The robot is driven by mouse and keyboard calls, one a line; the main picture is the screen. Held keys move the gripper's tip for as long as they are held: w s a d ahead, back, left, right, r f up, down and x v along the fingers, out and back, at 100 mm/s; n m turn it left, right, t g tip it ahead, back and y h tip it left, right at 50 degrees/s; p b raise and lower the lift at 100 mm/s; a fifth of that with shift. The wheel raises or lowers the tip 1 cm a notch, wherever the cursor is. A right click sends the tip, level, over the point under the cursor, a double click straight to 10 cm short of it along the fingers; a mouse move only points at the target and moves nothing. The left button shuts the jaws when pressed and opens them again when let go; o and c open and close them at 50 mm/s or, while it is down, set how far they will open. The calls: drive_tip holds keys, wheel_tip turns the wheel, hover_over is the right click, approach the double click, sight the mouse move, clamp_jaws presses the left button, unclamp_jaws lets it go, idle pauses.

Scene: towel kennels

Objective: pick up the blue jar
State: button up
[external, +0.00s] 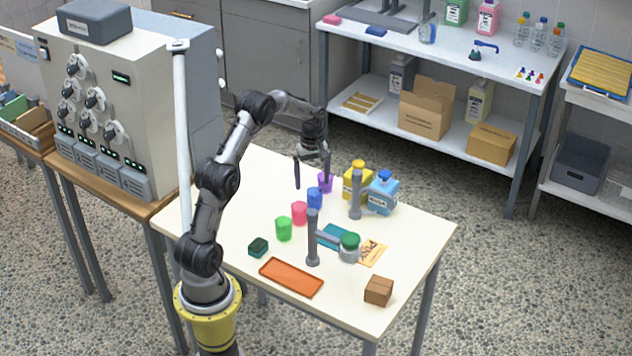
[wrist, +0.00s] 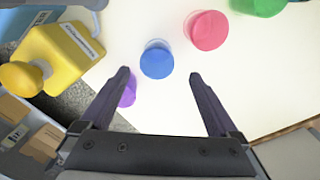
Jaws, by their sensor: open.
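The blue jar (external: 314,200) stands on the white table, in a row with a pink jar (external: 299,213), a green jar (external: 284,229) and a purple jar (external: 325,182). My gripper (external: 312,186) hangs above the table near the blue and purple jars, open and empty. In the wrist view the blue jar (wrist: 157,60) sits just beyond my fingertips (wrist: 160,75), roughly centred between them. The purple jar (wrist: 127,92) is partly hidden behind the left finger there. The pink jar (wrist: 208,30) is to the upper right.
A yellow container (external: 356,180) and a light-blue container (external: 382,194) stand right of the jars, beside grey posts (external: 313,238). An orange tray (external: 291,277), a dark green block (external: 259,247) and a cardboard box (external: 378,290) lie nearer the front.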

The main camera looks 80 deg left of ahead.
sight(314, 197)
drive_tip(key=shift+w+f, duration=0.15)
drive_tip(key=shift+f, duration=1.7)
drive_tip(key=shift+w+f, duration=0.1)
drive_tip(key=shift+f, duration=1.75)
drive_tip(key=c, duration=1.4)
drive_tip(key=shift+r, duration=0.2)
